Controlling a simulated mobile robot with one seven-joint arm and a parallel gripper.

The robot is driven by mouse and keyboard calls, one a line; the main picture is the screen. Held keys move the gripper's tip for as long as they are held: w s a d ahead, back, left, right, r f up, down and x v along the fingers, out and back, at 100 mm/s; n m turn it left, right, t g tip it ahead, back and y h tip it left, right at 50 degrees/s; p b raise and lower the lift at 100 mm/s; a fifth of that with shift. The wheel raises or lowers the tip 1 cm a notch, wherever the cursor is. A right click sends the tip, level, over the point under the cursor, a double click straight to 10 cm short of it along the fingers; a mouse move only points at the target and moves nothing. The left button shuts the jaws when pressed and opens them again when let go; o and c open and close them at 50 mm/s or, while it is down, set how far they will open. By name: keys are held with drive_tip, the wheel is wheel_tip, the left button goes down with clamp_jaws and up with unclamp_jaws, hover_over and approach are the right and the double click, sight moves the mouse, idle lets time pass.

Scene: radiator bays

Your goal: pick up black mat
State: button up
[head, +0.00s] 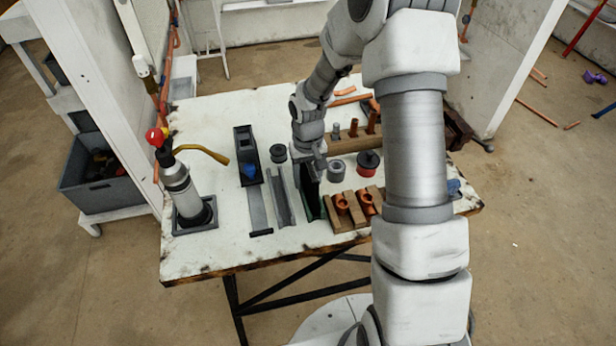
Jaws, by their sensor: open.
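A dark, nearly black piece (311,192), which looks like the black mat, is on the white table directly below my gripper, with a green strip along its right side. I cannot tell whether it lies flat or stands on edge. My gripper (312,164) points down over its far end, with its jaws open. The fingertips are small and dark against the piece, so I cannot tell whether they touch or straddle it. My gripper hides part of its far end.
Left of it are a grey channel (281,198), a flat grey strip (257,210) and a black tray (246,148). Wooden blocks with copper fittings (352,208) stand close on the right. A gas torch (180,190) stands at the table's left. The front left of the table is clear.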

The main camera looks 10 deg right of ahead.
clamp_jaws()
drive_tip(key=shift+r, duration=0.1)
idle(0.3)
